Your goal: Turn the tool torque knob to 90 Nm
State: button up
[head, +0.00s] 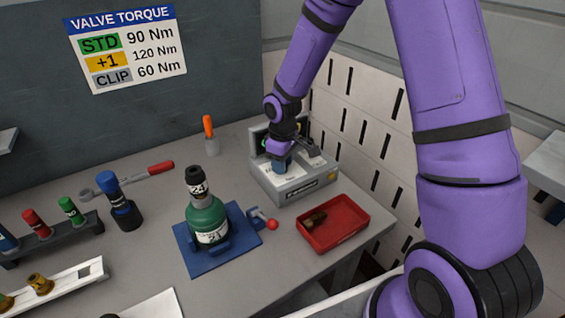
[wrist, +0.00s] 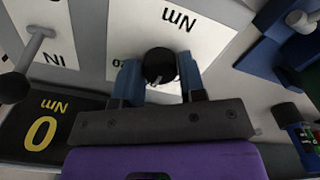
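The torque tester (head: 293,184), a light grey box, stands at the back right of the bench. My gripper (head: 279,163) is down at its top face in the head view. In the wrist view, the two blue fingers of my gripper (wrist: 161,80) stand on either side of the round black knob (wrist: 159,64). I cannot tell whether they touch it. A dark display (wrist: 75,118) shows a yellow 0 and Nm, upside down in this view. White panels beside the knob carry partly hidden Nm markings.
A sign (head: 125,48) lists STD 90 Nm, +1 120 Nm and CLIP 60 Nm. A red tray (head: 362,212) lies in front of the tester. A green cylinder (head: 207,218) stands on a blue holder to its left. A grey lever (wrist: 35,47) is near the fingers.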

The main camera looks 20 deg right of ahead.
jog(key=o, duration=0.3)
notch_tip(320, 180, up, 11)
jog(key=shift+f, duration=0.1)
dwell(0.4)
dwell(0.4)
jog(key=s+d+r+m+t, duration=0.3)
jog(key=s+d+r+m, duration=0.1)
jog(key=s+r, duration=1.05)
jog(key=s+d+r+m, duration=0.1)
jog(key=s+r, duration=0.1)
jog(key=s, duration=0.2)
jog(key=s+d+r+m+t, duration=0.1)
jog(key=s+r, duration=0.1)
jog(key=s, duration=0.3)
jog(key=s+d+r+m+t, duration=0.1)
jog(key=s+r+m, duration=0.1)
jog(key=s, duration=0.2)
jog(key=shift+s+r, duration=0.2)
jog(key=shift+s, duration=0.1)
